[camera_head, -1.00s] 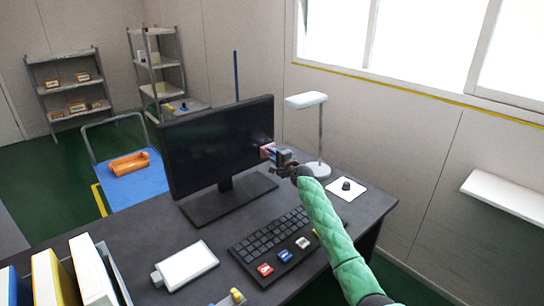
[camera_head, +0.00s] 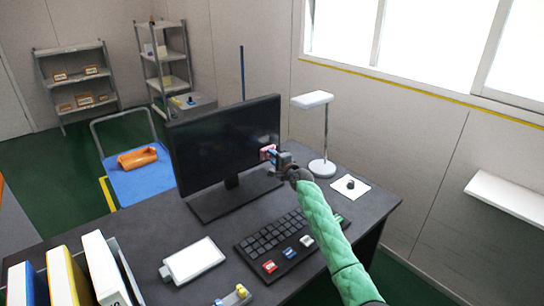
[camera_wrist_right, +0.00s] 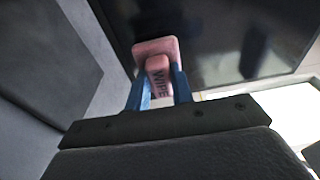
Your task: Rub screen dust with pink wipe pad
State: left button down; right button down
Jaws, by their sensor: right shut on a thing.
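The black monitor screen (camera_head: 222,145) stands on the dark desk; it also fills the upper part of the right wrist view (camera_wrist_right: 235,35). My right gripper (camera_head: 275,155) is at the screen's right side. In the right wrist view its blue fingers (camera_wrist_right: 158,88) are shut on the pink wipe pad (camera_wrist_right: 155,50), marked WIPE. The pad (camera_head: 267,152) is at or very near the screen face; I cannot tell if it touches. Dust is too faint to make out clearly. My left gripper is not in view.
A white desk lamp (camera_head: 323,168) stands just right of the monitor. A keyboard (camera_head: 272,243) with coloured keys and a white tablet-like item (camera_head: 193,261) lie in front. Binders (camera_head: 66,280) stand at front left. A white square with a dark knob (camera_head: 350,185) lies at right.

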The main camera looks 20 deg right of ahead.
jog(key=shift+d+p+v, duration=0.15)
jog(key=shift+p+v, duration=0.25)
jog(key=shift+v, duration=0.9)
jog(key=shift+d+p+v, duration=0.15)
jog(key=shift+p+v, duration=0.25)
jog(key=shift+v, duration=0.95)
jog(key=shift+r, duration=0.1)
jog(key=shift+d+p+v, duration=0.2)
jog(key=shift+p+v, duration=0.25)
jog(key=shift+v, duration=0.95)
